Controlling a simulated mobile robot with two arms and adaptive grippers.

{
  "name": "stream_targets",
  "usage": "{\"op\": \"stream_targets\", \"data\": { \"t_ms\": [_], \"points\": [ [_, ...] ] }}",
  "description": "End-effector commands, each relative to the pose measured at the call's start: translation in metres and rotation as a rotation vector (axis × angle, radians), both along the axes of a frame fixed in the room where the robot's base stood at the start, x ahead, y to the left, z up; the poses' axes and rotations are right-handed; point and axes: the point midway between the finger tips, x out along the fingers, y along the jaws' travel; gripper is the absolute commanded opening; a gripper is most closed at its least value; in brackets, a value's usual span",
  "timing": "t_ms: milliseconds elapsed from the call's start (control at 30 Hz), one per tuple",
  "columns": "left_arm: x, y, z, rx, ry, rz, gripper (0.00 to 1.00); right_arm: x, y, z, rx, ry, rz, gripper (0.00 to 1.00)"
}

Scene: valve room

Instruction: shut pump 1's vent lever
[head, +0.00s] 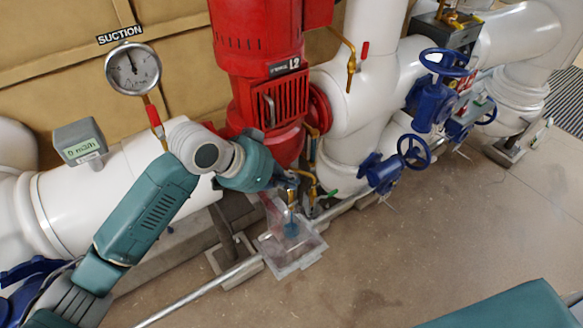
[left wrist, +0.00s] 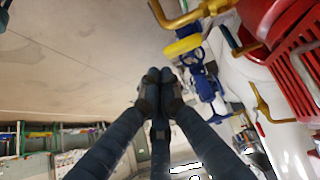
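The red pump (head: 258,60) stands at the top middle of the head view, with a label ending in "L2". Thin brass pipes run down beside it, and a small green handle (head: 331,193) shows low on its right. In the left wrist view a yellow lever (left wrist: 183,46) lies below a brass pipe (left wrist: 185,17), just beyond my fingertips; I cannot tell which pump's vent it belongs to. My left gripper (left wrist: 159,78) has its dark fingers drawn together with nothing seen between them. It looks apart from the yellow lever. In the head view its fingers are mostly hidden. My right gripper is out of view.
White pipes and blue handwheels (head: 414,151) stand to the right. A suction gauge (head: 133,68) and a grey meter (head: 80,142) are at left. A low metal rail (head: 195,293) and a clear box (head: 290,249) lie below the pump. Open floor is at lower right.

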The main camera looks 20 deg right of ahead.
Motion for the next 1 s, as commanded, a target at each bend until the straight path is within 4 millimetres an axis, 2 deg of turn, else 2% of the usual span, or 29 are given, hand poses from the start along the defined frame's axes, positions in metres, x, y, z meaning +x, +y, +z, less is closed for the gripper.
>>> {"op": "stream_targets", "data": {
  "t_ms": [200, 400, 833, 1000],
  "points": [
    [0.030, -0.003, 0.033, 0.040, -0.038, -0.043, 0.00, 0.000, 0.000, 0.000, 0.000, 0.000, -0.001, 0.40],
    [0.046, -0.003, 0.051, 0.060, -0.051, -0.054, 0.00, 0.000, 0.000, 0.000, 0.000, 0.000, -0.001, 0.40],
    [0.048, -0.003, 0.053, 0.062, -0.050, -0.056, 0.00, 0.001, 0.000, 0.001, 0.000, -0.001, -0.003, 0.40],
    [0.051, -0.012, 0.042, 0.063, -0.048, -0.056, 0.00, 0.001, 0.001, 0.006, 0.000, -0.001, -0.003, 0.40]
  ]
}}
